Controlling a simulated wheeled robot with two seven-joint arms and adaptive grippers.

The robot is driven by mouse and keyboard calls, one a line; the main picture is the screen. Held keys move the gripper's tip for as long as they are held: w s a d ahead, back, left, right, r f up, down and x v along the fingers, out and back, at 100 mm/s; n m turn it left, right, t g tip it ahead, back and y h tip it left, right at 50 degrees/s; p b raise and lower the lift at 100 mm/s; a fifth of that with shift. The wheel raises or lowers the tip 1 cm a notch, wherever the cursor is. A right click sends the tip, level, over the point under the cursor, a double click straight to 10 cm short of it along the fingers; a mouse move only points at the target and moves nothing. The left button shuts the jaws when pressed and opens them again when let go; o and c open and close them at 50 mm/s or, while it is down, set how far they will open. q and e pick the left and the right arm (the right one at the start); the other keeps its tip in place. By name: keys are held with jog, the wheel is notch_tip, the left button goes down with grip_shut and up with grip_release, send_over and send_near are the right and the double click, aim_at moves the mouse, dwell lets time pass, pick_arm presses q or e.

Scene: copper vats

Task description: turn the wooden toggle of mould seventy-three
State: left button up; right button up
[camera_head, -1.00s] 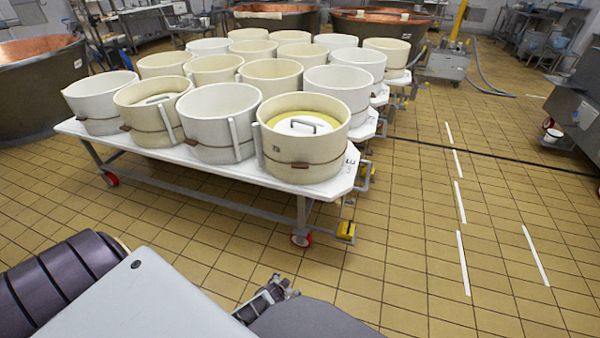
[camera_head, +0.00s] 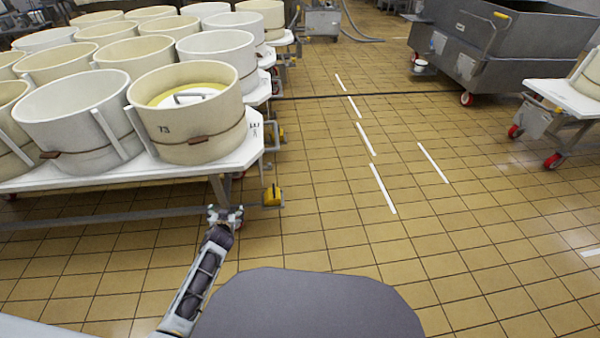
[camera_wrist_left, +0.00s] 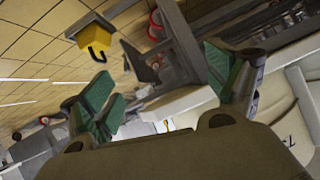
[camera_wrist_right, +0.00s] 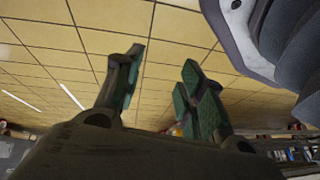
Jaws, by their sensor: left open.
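Mould seventy-three (camera_head: 165,128) is a cream round mould marked 73, standing at the right front corner of the white table (camera_head: 110,172). A brown wooden toggle (camera_head: 197,140) sits on the cord round its front. A lid with a metal handle lies inside it over something yellow. My left gripper (camera_head: 225,214) is below and in front of the table edge, apart from the toggle. Its fingers are spread and empty in the left wrist view (camera_wrist_left: 160,85), with part of a mould at lower right. My right gripper (camera_wrist_right: 160,80) shows spread, empty fingers above the floor.
Several similar moulds crowd the table left and behind, the nearest (camera_head: 75,115) close beside mould seventy-three. A yellow pedal (camera_head: 273,195) sticks out below the table corner. A grey wheeled vat (camera_head: 500,45) stands at back right. The tiled floor between is clear.

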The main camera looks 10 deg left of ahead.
aim_at(198, 140)
pick_arm(q)
jog(key=w+a+r+n+t+y+b, duration=0.1)
jog(key=r+b, duration=0.4)
jog(key=r, duration=0.5)
jog(key=w+a+r+n+t+y+b, duration=0.2)
jog(key=r+b, duration=0.4)
jog(key=r, duration=0.5)
jog(key=shift+w+a+r+n+t+y, duration=0.25)
jog(key=shift+a+r+n+t+y, duration=0.05)
jog(key=shift+a+n+t+y, duration=0.5)
pick_arm(e)
jog(key=w+a+r+t+y, duration=0.1)
jog(key=w+a+r+y, duration=0.1)
jog(key=a+r, duration=0.3)
jog(key=shift+w+a+r+t, duration=0.4)
jog(key=shift+w+r, duration=0.1)
jog(key=shift+r, duration=0.95)
pick_arm(q)
jog(key=shift+w, duration=0.1)
pick_arm(e)
jog(key=shift+d, duration=0.1)
